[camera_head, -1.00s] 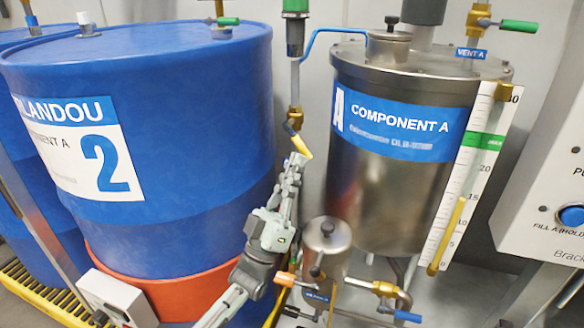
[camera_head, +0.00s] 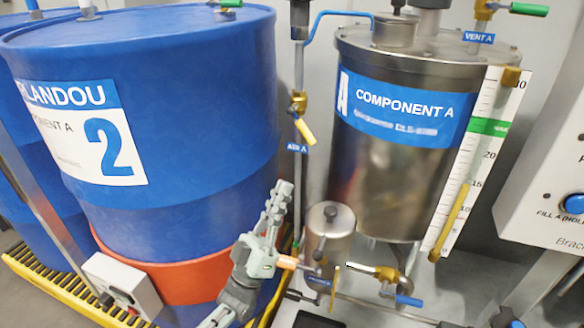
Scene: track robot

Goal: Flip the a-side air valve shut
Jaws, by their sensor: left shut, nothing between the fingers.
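The a-side air valve (camera_head: 298,102) is a brass fitting on the thin vertical pipe between the blue drum and the steel tank. Its yellow lever (camera_head: 306,132) slants down and to the right from the valve body, at an angle to the pipe. A blue "AIR A" label (camera_head: 297,148) sits just below it. My left gripper (camera_head: 281,190) is shut and empty, pointing up. It is below and slightly left of the lever, with a clear gap in the picture. My right gripper cannot be made out.
A large blue drum (camera_head: 180,190) stands left of my arm. The steel Component A tank (camera_head: 385,180) with a white level scale (camera_head: 470,160) stands right. Below are a small steel canister (camera_head: 330,235) and a blue-handled valve (camera_head: 408,300). A control box (camera_head: 545,180) is at far right.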

